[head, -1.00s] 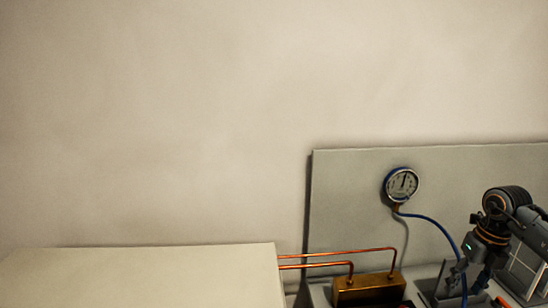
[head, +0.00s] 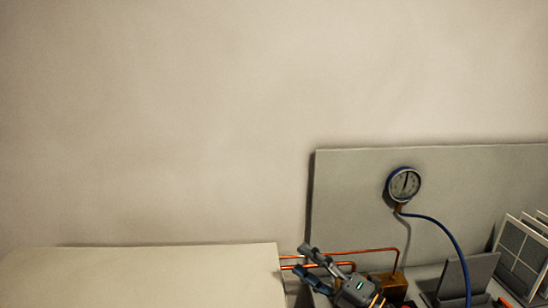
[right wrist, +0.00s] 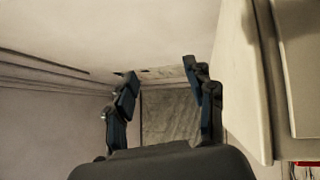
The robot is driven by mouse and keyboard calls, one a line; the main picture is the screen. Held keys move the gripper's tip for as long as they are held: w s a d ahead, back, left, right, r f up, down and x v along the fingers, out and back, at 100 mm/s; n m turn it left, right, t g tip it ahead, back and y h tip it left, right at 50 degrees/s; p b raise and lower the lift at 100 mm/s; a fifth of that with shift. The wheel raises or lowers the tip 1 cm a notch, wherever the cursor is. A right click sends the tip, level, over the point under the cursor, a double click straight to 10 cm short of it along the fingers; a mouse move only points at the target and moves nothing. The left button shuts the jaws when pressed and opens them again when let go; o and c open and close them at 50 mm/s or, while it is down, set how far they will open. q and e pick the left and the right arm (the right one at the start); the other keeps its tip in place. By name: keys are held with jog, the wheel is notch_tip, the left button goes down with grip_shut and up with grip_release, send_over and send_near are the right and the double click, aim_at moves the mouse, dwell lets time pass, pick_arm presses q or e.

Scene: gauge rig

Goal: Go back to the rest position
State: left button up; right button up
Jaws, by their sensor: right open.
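My right gripper (head: 309,264) shows at the bottom of the head view, in front of the copper pipes and partly over the brass block. Its two fingers are apart and point to the upper left. In the right wrist view the right gripper (right wrist: 160,78) is open with nothing between its fingers. My left gripper is in neither view.
A round gauge (head: 404,184) with a blue hose (head: 445,230) is mounted on a grey panel (head: 345,200). Copper pipes (head: 375,250) run to the brass block (head: 395,284). A pale box (head: 140,275) stands at the left. A dark grey plate (head: 478,274) and framed panels (head: 520,258) stand at the right.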

jog(key=s+d+f+m+t+h, duration=0.1)
jog(key=s+d+f+m+h, duration=0.3)
jog(key=d+f+m+h, duration=0.55)
jog(key=s+d+f+m+h, duration=0.45)
jog(key=m+h, duration=0.25)
jog(key=m, duration=0.6)
jog(key=s+f+m+g, duration=0.1)
jog(key=s+f+g, duration=0.3)
jog(key=s, duration=0.4)
jog(key=s+f+m+g+y, duration=0.1)
jog(key=s+f+m+g, duration=0.15)
jog(key=s+f, duration=0.35)
jog(key=s+f+m+g, duration=0.1)
jog(key=s+f+g, duration=0.25)
jog(key=s, duration=0.55)
notch_tip(320, 180, down, 29)
jog(key=g+b, duration=0.2)
jog(key=b, duration=0.3)
jog(key=s+d+f+b, duration=0.1)
jog(key=s+f+b, duration=0.1)
jog(key=s+f, duration=0.7)
jog(key=s+d+f+g+b, duration=0.1)
jog(key=s+f+b, duration=0.2)
jog(key=s+f, duration=0.6)
notch_tip(320, 180, down, 4)
jog(key=shift+d+f+n, duration=0.1)
jog(key=shift+d+n, duration=0.2)
jog(key=shift+n, duration=0.1)
